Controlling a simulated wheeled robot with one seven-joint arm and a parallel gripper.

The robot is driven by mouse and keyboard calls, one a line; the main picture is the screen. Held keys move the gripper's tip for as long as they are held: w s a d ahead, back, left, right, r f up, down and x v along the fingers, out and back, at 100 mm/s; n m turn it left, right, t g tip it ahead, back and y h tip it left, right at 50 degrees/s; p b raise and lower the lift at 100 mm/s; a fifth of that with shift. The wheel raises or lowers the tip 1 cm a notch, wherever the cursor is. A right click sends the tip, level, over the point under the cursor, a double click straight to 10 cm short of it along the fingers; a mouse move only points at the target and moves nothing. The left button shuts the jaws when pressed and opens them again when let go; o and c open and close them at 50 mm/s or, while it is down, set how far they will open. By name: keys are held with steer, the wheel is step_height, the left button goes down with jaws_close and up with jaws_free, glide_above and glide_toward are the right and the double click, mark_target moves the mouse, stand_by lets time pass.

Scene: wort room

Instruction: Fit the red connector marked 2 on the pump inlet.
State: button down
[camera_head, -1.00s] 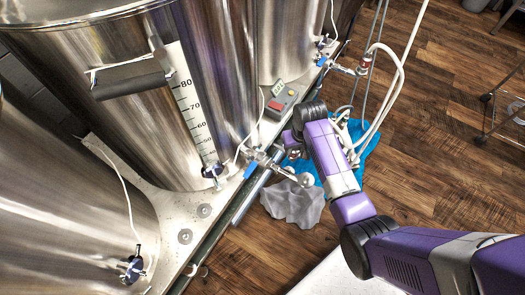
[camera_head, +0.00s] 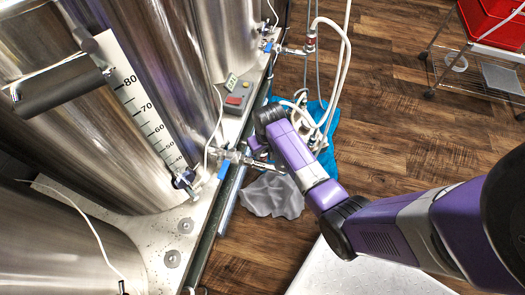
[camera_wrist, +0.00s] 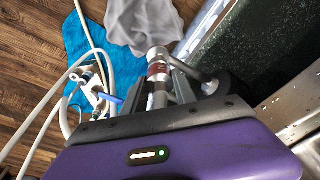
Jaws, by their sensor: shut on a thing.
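In the wrist view, my gripper (camera_wrist: 166,82) is shut on a metal connector with a red band (camera_wrist: 157,69). A mark on the band is too small to read surely. The connector is beside a metal pipe end and valve fitting; whether they touch I cannot tell. In the head view my gripper is mostly hidden behind my purple arm, near the tank valve (camera_head: 232,157). A pump-like metal part with a blue lever (camera_wrist: 97,92) lies among hoses on the blue cloth, left of my gripper in the wrist view. Its inlet cannot be made out.
Steel tanks (camera_head: 205,45) stand on a pale ledge (camera_head: 215,185) at left. Another red-banded connector (camera_head: 310,44) sits on a farther valve with a white hose. A grey cloth (camera_head: 272,196) and blue cloth (camera_head: 328,165) lie on the wood floor. Red crates (camera_head: 490,20) stand on a cart.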

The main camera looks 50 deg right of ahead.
mark_target(264, 160)
steer(key=shift+f, duration=0.65)
steer(key=shift+f, duration=0.2)
stand_by(0.7)
steer(key=shift+s+f, duration=0.1)
steer(key=shift+f, duration=0.25)
steer(key=shift+s+a+f+b, duration=0.15)
steer(key=shift+s+f+b, duration=0.1)
steer(key=shift+f+b, duration=0.45)
steer(key=shift+s+f+b, duration=0.1)
steer(key=shift+f+b, duration=0.15)
steer(key=shift+b, duration=0.05)
steer(key=shift+a+f, duration=0.2)
steer(key=shift+a, duration=0.05)
steer(key=shift+r, duration=0.15)
steer(key=shift+w+d+r+p, duration=0.25)
steer(key=shift+d+r+p, duration=0.25)
steer(key=shift+r+p, duration=0.35)
steer(key=shift+w+r+p, duration=0.2)
steer(key=shift+r+p, duration=0.95)
steer(key=shift+p, duration=0.35)
